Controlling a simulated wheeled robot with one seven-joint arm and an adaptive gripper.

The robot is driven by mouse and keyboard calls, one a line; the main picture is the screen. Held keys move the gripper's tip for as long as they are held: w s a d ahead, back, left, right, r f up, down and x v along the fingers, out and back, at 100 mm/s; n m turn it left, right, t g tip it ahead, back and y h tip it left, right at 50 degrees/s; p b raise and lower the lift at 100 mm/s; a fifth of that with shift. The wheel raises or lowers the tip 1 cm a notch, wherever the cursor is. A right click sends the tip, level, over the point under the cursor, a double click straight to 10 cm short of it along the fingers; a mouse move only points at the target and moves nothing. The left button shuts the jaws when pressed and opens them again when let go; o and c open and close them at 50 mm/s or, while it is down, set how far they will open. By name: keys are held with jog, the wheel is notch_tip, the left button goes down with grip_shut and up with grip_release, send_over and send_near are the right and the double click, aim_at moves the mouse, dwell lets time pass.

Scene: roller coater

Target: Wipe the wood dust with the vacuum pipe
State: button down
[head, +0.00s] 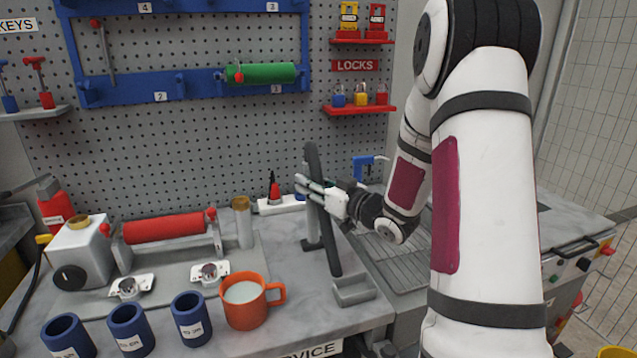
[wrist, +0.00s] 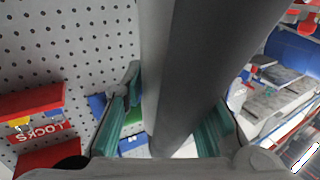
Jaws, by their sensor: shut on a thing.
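The vacuum pipe (head: 327,225) is a dark grey tube standing nearly upright, slightly tilted, with a curved top end, at the right part of the grey bench. My gripper (head: 320,194) is shut on its upper middle. In the wrist view the pipe (wrist: 215,65) runs between the two green-padded fingers of my gripper (wrist: 165,122). The pipe's lower end is close to a small grey bracket (head: 354,291); I cannot tell whether they touch. I cannot make out any wood dust in either view.
An orange mug (head: 246,313), several blue cups (head: 191,319) and a red roller fixture (head: 164,228) stand to the left on the bench (head: 290,270). A grey pegboard (head: 190,135) rises behind. A ribbed metal tray (head: 395,262) lies right of the pipe.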

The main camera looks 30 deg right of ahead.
jog(key=shift+w+a+b, duration=0.6)
jog(key=shift+w+a, duration=0.25)
jog(key=shift+a, duration=5.05)
jog(key=s+d+p, duration=0.3)
jog(key=s+d, duration=0.1)
jog(key=d, duration=1.1)
jog(key=shift+p, duration=0.35)
jog(key=shift+s, duration=0.1)
jog(key=shift+r, duration=0.1)
jog(key=shift+r+p, duration=2.25)
jog(key=shift+r, duration=0.75)
